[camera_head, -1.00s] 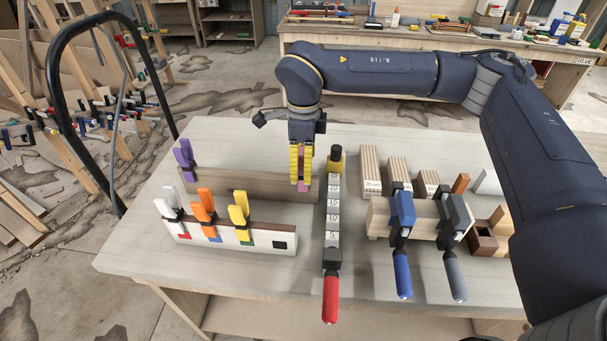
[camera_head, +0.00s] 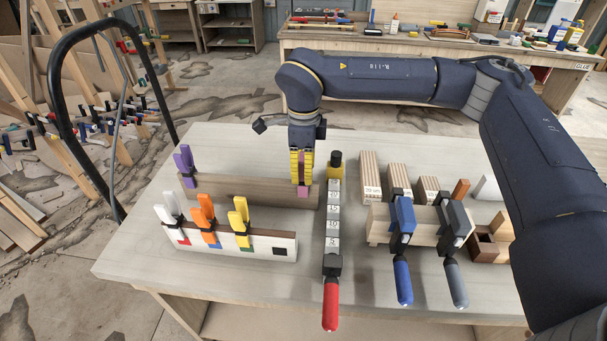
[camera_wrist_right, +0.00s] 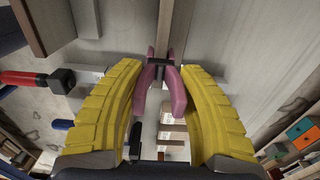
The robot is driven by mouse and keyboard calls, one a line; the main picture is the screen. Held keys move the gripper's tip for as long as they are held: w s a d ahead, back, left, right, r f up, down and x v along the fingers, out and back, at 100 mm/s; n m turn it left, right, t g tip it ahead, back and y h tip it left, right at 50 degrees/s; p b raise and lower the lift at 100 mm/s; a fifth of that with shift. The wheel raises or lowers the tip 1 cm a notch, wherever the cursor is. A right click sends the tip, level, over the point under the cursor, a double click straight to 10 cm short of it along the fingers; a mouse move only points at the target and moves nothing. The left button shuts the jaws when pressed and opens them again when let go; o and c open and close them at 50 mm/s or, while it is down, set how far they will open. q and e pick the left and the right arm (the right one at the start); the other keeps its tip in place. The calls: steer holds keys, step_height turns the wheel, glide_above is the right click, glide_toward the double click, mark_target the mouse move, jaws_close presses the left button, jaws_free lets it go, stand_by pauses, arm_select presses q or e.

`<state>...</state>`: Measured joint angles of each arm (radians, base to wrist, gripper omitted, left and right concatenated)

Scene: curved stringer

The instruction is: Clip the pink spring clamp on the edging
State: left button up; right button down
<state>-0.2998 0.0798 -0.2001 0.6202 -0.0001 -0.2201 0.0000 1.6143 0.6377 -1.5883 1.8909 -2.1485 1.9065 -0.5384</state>
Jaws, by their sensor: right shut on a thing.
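The pink spring clamp (camera_head: 303,191) is at the right end of the long brown board (camera_head: 245,188), the likely edging. My right gripper (camera_head: 301,180) points down there, its yellow fingers shut on the clamp. In the right wrist view the clamp's pink handles (camera_wrist_right: 174,90) lie between the gripper's yellow fingers (camera_wrist_right: 160,95). Its black pivot and small jaws point at a narrow brown strip (camera_wrist_right: 165,30). I cannot tell whether the jaws grip the strip. A purple clamp (camera_head: 184,160) sits on the board's left end. My left gripper is not in view.
A white rack (camera_head: 265,246) holds white, orange and yellow clamps in front of the board. A bar clamp with a red handle (camera_head: 330,305) lies just right of my gripper. Blue (camera_head: 403,282) and grey clamps and wood blocks stand further right. The table's front left is clear.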

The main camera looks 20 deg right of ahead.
steer(key=shift+r, duration=0.15)
step_height(320, 180, up, 19)
steer(key=s+a+f, duration=0.9)
steer(key=s+f, duration=0.2)
steer(key=s, duration=0.2)
steer(key=shift+s+a+f, duration=0.15)
steer(key=shift+s+f, duration=0.05)
steer(key=shift+f, duration=0.2)
steer(key=shift+f, duration=1.1)
steer(key=shift+f, duration=0.3)
stand_by(0.4)
steer(key=shift+f, duration=0.85)
